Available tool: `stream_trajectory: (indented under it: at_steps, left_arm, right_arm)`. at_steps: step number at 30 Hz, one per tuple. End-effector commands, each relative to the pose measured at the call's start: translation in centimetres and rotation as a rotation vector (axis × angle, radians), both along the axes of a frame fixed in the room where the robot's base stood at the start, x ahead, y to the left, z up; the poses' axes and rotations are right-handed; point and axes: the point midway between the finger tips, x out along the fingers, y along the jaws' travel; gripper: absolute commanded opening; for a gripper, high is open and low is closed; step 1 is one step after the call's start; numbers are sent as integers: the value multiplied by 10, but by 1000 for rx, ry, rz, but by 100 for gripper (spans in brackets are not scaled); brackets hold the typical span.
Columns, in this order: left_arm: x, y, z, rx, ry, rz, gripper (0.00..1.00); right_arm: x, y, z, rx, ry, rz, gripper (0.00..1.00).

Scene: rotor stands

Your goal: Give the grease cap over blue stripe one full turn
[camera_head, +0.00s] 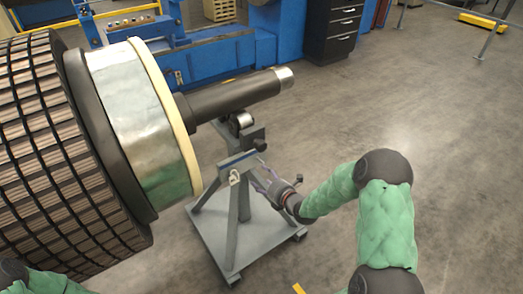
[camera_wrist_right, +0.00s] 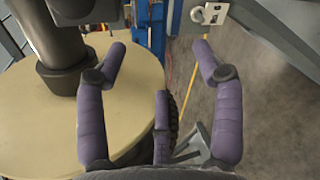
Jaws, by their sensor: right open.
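The rotor stand (camera_head: 250,238) is a grey frame on a flat base. A blue stripe (camera_head: 237,159) runs along its crossbar, and a small pale fitting hangs just below it. I cannot make out a grease cap for certain. My right gripper (camera_head: 263,180) is beside the stand's upper frame, on its right. In the right wrist view its purple fingers (camera_wrist_right: 160,58) are spread and empty. A pale metal plate with small round details (camera_wrist_right: 210,14) is beyond the right finger, apart from it. My left gripper is out of view.
The big rotor (camera_head: 120,120) fills the left, its shaft (camera_head: 235,95) resting on the stand's roller. In the right wrist view the rotor's cream end face (camera_wrist_right: 125,95) is behind the left finger. Blue machinery (camera_head: 215,62) stands behind. Floor (camera_head: 455,150) at right is clear.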

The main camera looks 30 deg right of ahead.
Motion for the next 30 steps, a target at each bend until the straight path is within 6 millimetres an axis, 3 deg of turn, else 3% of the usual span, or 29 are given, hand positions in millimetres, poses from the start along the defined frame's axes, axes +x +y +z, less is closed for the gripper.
stream_trajectory:
  at_steps: [1, 6, 12, 20, 30]
  left_arm:
    - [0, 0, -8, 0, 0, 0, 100]
    - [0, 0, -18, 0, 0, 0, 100]
    - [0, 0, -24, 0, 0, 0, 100]
    - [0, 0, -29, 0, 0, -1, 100]
    - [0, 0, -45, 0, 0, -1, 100]
  right_arm:
    - [0, -13, 10, -132, -61, 22, 67]
    - [-4, -39, 45, -561, -225, 92, 67]
    - [-10, -51, 67, -859, -323, 125, 67]
    - [4, -51, 71, -928, -344, 135, 67]
    - [63, -46, 70, -925, -344, 135, 67]
